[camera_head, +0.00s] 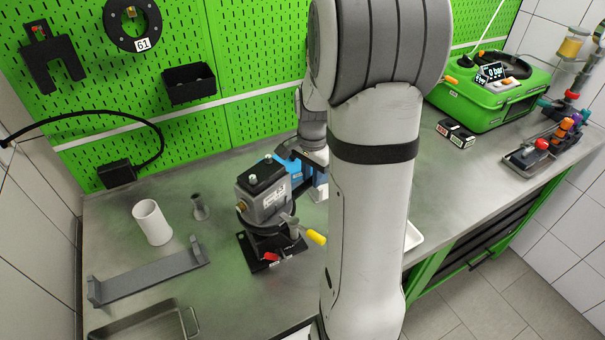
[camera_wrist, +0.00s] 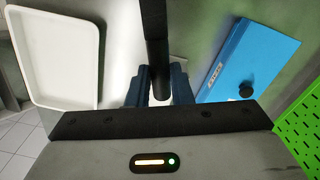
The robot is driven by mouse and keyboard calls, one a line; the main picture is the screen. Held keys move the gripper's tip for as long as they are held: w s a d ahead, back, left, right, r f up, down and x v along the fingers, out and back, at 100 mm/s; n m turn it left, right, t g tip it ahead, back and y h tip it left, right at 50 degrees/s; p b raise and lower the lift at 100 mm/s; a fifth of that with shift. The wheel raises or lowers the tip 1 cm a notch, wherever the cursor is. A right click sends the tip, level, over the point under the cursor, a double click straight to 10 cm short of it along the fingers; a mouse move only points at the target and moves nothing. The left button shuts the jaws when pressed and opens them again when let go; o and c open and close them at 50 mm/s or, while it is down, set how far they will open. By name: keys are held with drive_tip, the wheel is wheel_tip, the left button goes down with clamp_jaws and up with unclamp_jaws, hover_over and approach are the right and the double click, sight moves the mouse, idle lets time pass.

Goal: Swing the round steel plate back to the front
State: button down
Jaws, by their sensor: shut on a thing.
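In the wrist view my gripper (camera_wrist: 160,88) has its two fingers closed on a narrow dark bar (camera_wrist: 155,35) that runs up out of the picture. I cannot tell what the bar belongs to. In the head view a grey pump block (camera_head: 263,192) sits tilted on a black stand (camera_head: 262,250) with a red clamp lever (camera_head: 271,256) and a yellow-ended handle (camera_head: 316,238). My gripper is just behind and right of the block there, its fingertips mostly hidden. I cannot make out the round steel plate for certain; the block and my arm cover part of that area.
A blue case (camera_wrist: 247,60) and a white tray (camera_wrist: 62,50) lie on either side of my gripper. A white cylinder (camera_head: 152,222), a small grey funnel piece (camera_head: 200,207) and a grey bracket (camera_head: 150,276) stand left. A green tester case (camera_head: 490,95) stands at the right.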

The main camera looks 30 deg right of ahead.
drive_tip(key=shift+s+d+m+b, duration=0.3)
drive_tip(key=shift+s+m, duration=0.55)
drive_tip(key=shift+s, duration=0.25)
drive_tip(key=shift+s+d+m+b, duration=0.15)
drive_tip(key=shift+s+m+b, duration=0.15)
drive_tip(key=shift+s+m, duration=0.7)
drive_tip(key=shift+s, duration=0.15)
drive_tip(key=c, duration=1.3)
unclamp_jaws()
drive_tip(key=shift+r, duration=0.1)
wheel_tip(320, 180, up, 8)
drive_tip(key=shift+f+b, duration=0.2)
drive_tip(key=shift+b, duration=0.15)
drive_tip(key=shift+s, duration=0.1)
